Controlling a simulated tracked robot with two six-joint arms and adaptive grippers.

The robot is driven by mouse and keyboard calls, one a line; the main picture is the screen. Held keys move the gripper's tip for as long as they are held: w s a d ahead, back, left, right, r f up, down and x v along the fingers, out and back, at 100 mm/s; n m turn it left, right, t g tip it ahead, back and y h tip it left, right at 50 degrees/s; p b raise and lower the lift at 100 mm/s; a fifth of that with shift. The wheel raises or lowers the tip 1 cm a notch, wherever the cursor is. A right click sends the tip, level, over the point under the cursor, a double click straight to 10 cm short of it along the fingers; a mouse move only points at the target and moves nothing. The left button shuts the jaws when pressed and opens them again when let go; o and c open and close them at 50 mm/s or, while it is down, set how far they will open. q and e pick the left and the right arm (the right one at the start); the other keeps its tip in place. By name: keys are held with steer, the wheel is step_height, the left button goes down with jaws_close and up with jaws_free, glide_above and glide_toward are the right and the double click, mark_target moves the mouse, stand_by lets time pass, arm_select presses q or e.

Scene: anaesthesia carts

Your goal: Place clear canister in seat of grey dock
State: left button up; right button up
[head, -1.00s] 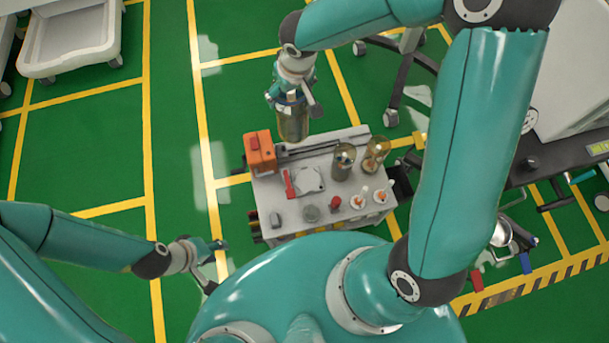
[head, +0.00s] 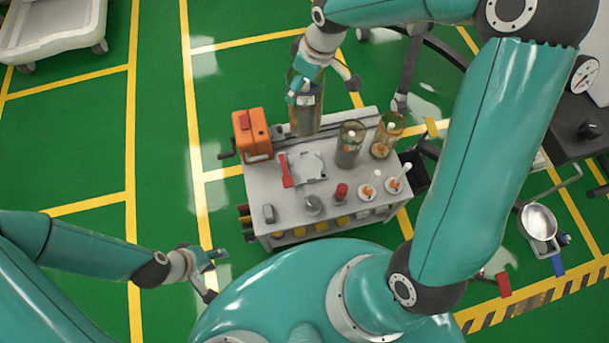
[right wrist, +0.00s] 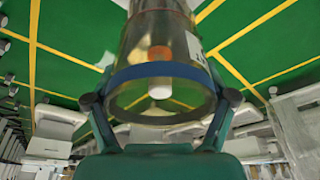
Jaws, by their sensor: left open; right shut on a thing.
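The clear canister (head: 305,120) is a see-through cylinder with a white label. My right gripper (head: 305,88) is shut on it and holds it upright over the back edge of the cart, beside the orange box. In the right wrist view the canister (right wrist: 158,40) fills the middle, with a blue ring and the fingers on both sides; orange and white parts show through it. The grey dock seems to be the light grey plate (head: 310,168) with a red lever (head: 285,170), in front of the canister. My left gripper (head: 216,274) is open and empty, left of the cart.
The grey cart top (head: 261,190) also carries an orange box (head: 252,135), two brownish clear cylinders (head: 350,146) (head: 388,136), a red knob (head: 341,191), a grey knob (head: 313,204) and white-and-orange fittings (head: 368,192). A dark equipment stand is at the right.

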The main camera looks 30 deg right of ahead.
steer(key=f+b, duration=0.2)
steer(key=f+n+b, duration=0.1)
steer(key=f+b, duration=0.1)
steer(key=d+f+n+b, duration=0.1)
steer(key=f+b, duration=0.1)
steer(key=shift+w+f, duration=0.2)
steer(key=shift+f, duration=0.15)
steer(key=shift+f+n+y+b, duration=0.3)
arm_select(q)
step_height(320, 180, down, 12)
steer(key=b, duration=0.3)
arm_select(e)
step_height(320, 180, down, 19)
steer(key=shift+f, duration=0.15)
arm_select(q)
steer(key=shift+f+b, duration=0.15)
steer(key=shift+b, duration=0.15)
arm_select(e)
steer(key=shift+f, duration=0.1)
steer(key=o, duration=1.7)
